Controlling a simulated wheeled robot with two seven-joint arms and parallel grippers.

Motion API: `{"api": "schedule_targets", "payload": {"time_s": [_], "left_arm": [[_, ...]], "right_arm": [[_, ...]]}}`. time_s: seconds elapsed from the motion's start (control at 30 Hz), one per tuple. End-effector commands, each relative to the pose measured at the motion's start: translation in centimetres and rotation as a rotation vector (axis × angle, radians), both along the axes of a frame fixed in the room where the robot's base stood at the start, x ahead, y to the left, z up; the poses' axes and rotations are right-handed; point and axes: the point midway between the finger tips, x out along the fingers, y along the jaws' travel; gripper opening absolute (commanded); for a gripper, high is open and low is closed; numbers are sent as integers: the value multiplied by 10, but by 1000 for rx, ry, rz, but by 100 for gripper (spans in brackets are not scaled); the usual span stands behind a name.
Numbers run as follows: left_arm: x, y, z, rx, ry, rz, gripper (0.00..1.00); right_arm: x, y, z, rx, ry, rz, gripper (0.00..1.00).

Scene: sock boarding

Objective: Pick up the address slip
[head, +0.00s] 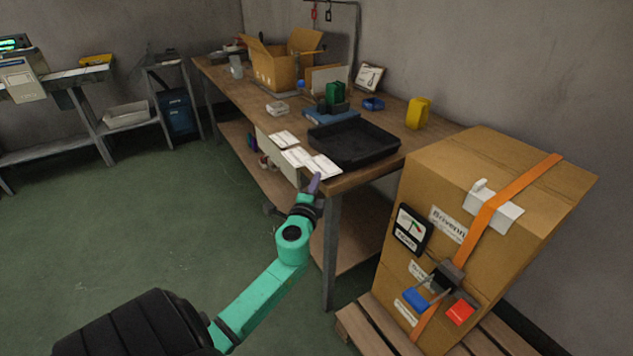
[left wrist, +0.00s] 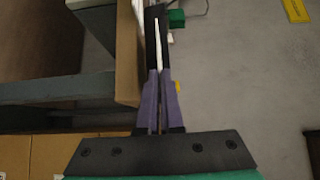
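Three white slips lie in a row by the table's front edge: a near one (head: 323,166), a middle one (head: 297,156) and a far one (head: 284,139). Their print is too small to read. My left gripper (head: 316,182) is at the table's near corner, its purple fingertips at the near slip's front end. In the left wrist view, the fingers (left wrist: 161,75) are close together and a thin white slip (left wrist: 157,45) runs out edge-on from between their tips. It looks pinched, a little above the table top. My right gripper is not in view.
A black tray (head: 352,143) stands right beside the near slip. The wooden table (head: 392,171) also holds an open carton (head: 273,70) and a yellow object (head: 417,113). A big strapped box (head: 450,190) on a pallet stands close to the right of the table.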

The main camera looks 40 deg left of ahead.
Motion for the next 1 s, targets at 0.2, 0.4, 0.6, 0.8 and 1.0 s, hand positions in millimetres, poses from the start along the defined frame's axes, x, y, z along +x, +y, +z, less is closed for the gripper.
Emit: {"api": "schedule_targets", "payload": {"time_s": [0.2,0.4,0.6,0.8,1.0], "left_arm": [[-4,-2,-1,-2,1,-1,0],[-34,-18,11,-3,4,0,0],[-65,-35,23,-4,3,0,0],[-96,-51,35,-3,3,1,0],[-122,-65,45,-2,2,0,0]], "right_arm": [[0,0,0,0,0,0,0],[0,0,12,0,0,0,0],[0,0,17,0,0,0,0],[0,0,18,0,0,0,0],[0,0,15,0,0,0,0]]}}
